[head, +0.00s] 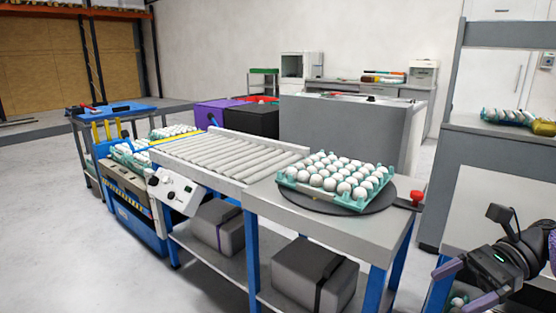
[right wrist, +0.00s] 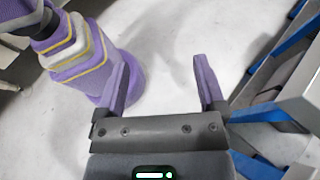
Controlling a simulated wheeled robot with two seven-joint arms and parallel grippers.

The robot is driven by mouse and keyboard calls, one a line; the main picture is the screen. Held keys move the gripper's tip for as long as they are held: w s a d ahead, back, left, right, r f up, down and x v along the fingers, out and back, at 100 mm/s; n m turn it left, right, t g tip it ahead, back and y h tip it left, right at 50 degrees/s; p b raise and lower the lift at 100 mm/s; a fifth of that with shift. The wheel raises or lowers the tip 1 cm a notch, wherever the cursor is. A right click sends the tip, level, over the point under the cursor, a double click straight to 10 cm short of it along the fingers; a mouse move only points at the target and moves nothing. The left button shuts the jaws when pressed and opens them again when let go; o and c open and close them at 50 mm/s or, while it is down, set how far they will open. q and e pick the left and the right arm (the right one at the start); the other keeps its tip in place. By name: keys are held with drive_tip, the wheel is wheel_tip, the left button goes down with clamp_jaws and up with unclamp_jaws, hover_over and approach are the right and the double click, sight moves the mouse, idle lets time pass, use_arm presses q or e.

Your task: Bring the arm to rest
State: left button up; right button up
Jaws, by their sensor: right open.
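My right gripper (head: 452,286) is at the lower right of the head view, beside the right end of the conveyor table and apart from it. The right wrist view shows its two purple fingers spread, with the gripper (right wrist: 163,62) empty above bare floor. My left gripper is not in view. A teal egg tray (head: 290,181) full of white eggs sits on a dark round turntable (head: 325,201) on the grey table.
A roller conveyor (head: 225,155) runs left from the table to a blue lift cart (head: 135,215) with more egg trays. Blue table legs (right wrist: 270,114) stand at right in the wrist view.

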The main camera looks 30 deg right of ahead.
wheel_tip(320, 180, down, 28)
drive_tip(key=r+m+t+h, duration=0.1)
drive_tip(key=m+t+h, duration=0.8)
drive_tip(key=m, duration=1.8)
drive_tip(key=s+a+f+m+g+h, duration=0.3)
drive_tip(key=s+f+m, duration=0.3)
drive_tip(key=s+f, duration=0.2)
drive_tip(key=s+a+f+m+g+h, duration=0.2)
drive_tip(key=s+a+f+m+g, duration=0.15)
drive_tip(key=s+f+m, duration=0.3)
drive_tip(key=s+a+f+m+g, duration=0.35)
drive_tip(key=s+a, duration=0.35)
drive_tip(key=s, duration=0.3)
drive_tip(key=s+a+f+m+g, duration=0.2)
drive_tip(key=s+a+m+g, duration=0.3)
drive_tip(key=s, duration=0.6)
use_arm(q)
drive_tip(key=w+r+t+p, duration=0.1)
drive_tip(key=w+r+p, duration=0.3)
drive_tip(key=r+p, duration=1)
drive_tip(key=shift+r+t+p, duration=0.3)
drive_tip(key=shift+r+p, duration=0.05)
drive_tip(key=shift+p, duration=0.5)
use_arm(e)
drive_tip(key=w+a+r+t, duration=0.1)
drive_tip(key=w+r, duration=0.3)
drive_tip(key=r, duration=1)
drive_tip(key=shift+a+r+n+y, duration=0.3)
drive_tip(key=shift+a, duration=0.1)
